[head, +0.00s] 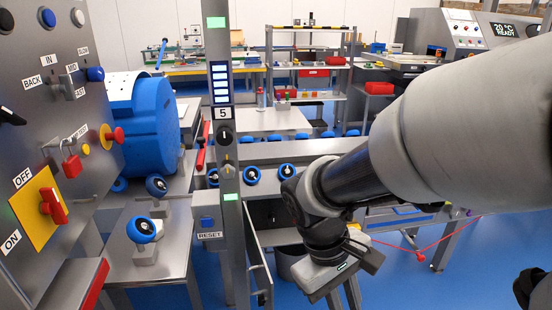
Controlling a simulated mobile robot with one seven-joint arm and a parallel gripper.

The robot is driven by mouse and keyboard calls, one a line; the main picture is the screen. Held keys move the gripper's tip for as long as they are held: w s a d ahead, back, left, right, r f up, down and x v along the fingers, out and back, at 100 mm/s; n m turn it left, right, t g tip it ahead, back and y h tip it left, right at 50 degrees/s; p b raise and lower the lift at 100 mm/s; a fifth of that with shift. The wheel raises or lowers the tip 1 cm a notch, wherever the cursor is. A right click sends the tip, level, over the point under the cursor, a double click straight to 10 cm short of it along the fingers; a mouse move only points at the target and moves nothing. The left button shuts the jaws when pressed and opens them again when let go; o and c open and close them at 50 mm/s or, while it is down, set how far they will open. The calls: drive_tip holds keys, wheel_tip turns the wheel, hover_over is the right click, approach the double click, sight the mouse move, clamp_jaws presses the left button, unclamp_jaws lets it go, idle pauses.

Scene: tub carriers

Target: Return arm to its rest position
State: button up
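My arm (425,150) reaches in from the right edge, its grey sleeve and black wrist across the right half of the head view. My gripper (324,278) hangs low at centre right, in front of the grey bench. Its grey end faces down and away. I cannot make out two fingertips or whether it holds anything.
A grey post (220,130) with lights and a dial stands just left of my gripper. A control panel (60,120) with a red switch fills the left. Blue-rimmed wheels (252,175) line the bench behind. A red cord (410,251) runs low at right.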

wheel_tip(320, 180, up, 38)
drive_tip(key=s+d+m+t+y+p, duration=0.1)
drive_tip(key=m+t+y+p, duration=0.2)
drive_tip(key=p, duration=2.2)
drive_tip(key=m+t, duration=0.2)
drive_tip(key=t, duration=0.1)
drive_tip(key=shift+s+d+m+t, duration=0.2)
drive_tip(key=shift+s+m+t, duration=0.05)
drive_tip(key=shift+m+t, duration=0.15)
drive_tip(key=shift+f, duration=0.15)
